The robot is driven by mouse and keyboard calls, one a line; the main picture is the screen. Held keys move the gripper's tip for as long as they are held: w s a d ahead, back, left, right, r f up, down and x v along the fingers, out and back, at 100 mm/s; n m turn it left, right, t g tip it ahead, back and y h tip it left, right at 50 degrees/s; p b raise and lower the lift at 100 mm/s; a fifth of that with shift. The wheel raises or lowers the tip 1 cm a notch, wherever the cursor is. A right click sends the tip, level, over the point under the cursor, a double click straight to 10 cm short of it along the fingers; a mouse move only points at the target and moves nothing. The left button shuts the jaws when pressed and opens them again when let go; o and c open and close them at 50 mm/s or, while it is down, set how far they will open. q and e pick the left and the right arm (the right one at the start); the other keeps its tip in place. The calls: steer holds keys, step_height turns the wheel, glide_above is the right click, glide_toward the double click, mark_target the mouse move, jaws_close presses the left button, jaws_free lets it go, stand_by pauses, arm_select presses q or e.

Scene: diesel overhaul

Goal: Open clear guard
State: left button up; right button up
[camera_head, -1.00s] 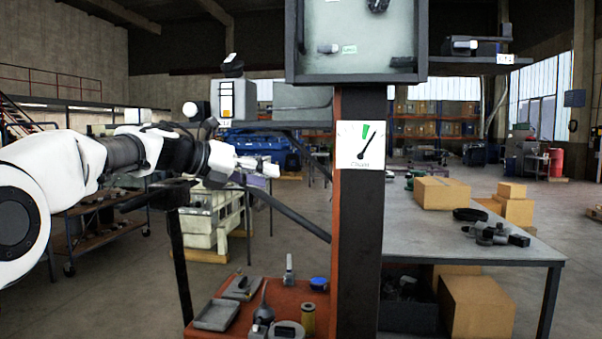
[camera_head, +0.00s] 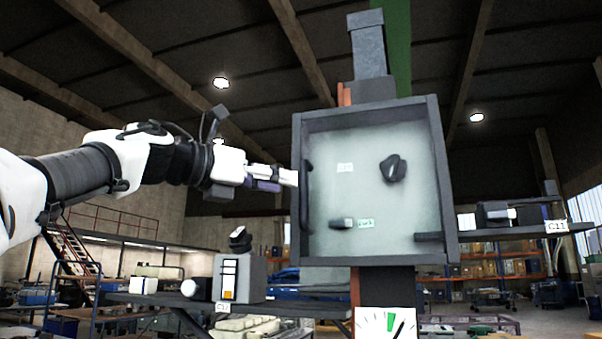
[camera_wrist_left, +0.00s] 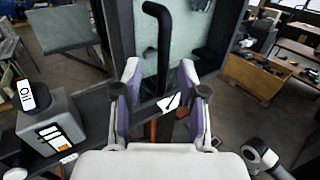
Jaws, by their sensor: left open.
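The clear guard (camera_head: 370,220) is a see-through panel in a dark square frame on a post. A black bar handle (camera_head: 306,196) runs upright along its left side. Behind the panel I see a dark knob (camera_head: 393,168) and a small grey part with a green label. The guard looks closed. My left gripper (camera_head: 287,178) is open at the left edge of the frame, close to the handle. In the left wrist view the handle (camera_wrist_left: 161,50) stands ahead, between the lines of the spread fingers (camera_wrist_left: 160,85). Contact does not show.
A dial gauge (camera_head: 385,323) is on the post below the guard. A grey box (camera_head: 239,277) with a yellow and white label stands on a shelf at lower left. Another shelf (camera_head: 520,230) with parts extends at right. The air left of the frame is free apart from my arm.

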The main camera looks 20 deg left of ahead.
mark_target(300, 188)
arm_select(q)
steer(key=p+x, duration=0.2)
steer(key=x, duration=0.1)
steer(key=p+x, duration=0.2)
steer(key=x, duration=0.1)
steer(key=shift+w+d+f, duration=0.1)
steer(key=shift+d+f, duration=0.05)
steer(key=shift+d, duration=0.4)
steer(key=shift+a+f, duration=0.1)
steer(key=shift+a, duration=0.1)
steer(key=shift+v, duration=0.75)
steer(key=c, duration=0.3)
steer(key=shift+w+d, duration=0.15)
jaws_close()
arm_select(e)
steer(key=r, duration=0.5)
steer(key=shift+w+d+r, duration=0.15)
steer(key=shift+d, duration=0.1)
steer(key=shift+r, duration=0.2)
